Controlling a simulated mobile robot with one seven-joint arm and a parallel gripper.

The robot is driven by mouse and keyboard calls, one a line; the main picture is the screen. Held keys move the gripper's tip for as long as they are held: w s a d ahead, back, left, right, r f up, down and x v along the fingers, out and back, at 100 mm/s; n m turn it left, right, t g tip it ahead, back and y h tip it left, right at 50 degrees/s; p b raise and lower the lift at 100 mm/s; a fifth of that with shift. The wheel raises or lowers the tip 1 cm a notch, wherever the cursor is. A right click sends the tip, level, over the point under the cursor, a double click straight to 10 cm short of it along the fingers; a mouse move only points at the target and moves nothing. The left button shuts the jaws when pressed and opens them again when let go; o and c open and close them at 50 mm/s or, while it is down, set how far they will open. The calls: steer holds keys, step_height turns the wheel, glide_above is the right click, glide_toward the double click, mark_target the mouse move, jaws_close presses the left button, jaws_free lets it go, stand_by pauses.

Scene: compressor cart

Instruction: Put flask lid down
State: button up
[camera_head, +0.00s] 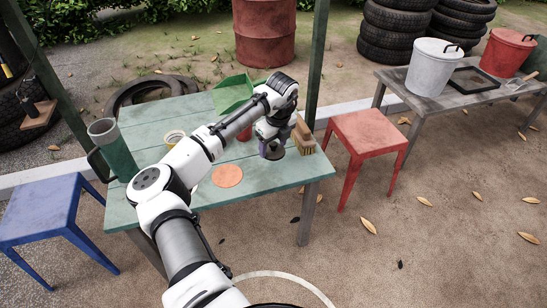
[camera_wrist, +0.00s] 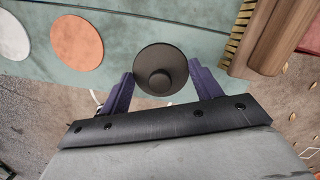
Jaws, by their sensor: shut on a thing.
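The flask lid (camera_wrist: 160,58) is a dark grey disc with a raised round knob, seen from above in the wrist view. My gripper (camera_wrist: 160,86) has its purple fingers shut on the lid, one on each side. In the head view my gripper (camera_head: 272,148) is over the right part of the green plank table (camera_head: 275,185), left of a brush (camera_head: 303,138). The arm and gripper largely hide the lid there. I cannot tell whether the lid touches the table or is just above it.
An orange disc (camera_head: 227,176) lies on the table left of my gripper. A pale disc (camera_wrist: 13,38) is farther left in the wrist view. A tall green vessel (camera_head: 112,148) stands at the table's left end. A red stool (camera_head: 370,130) stands to the right. Bare tabletop lies near the front right.

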mark_target(274, 151)
steer(key=shift+f, duration=2.65)
steer(key=shift+f, duration=0.15)
steer(key=o, duration=1)
steer(key=r, duration=0.4)
steer(key=s+r, duration=0.1)
steer(key=r, duration=0.3)
steer(key=d+r, duration=0.1)
steer(key=r, duration=0.3)
steer(key=shift+s+d+r, duration=0.1)
steer(key=shift+s, duration=0.05)
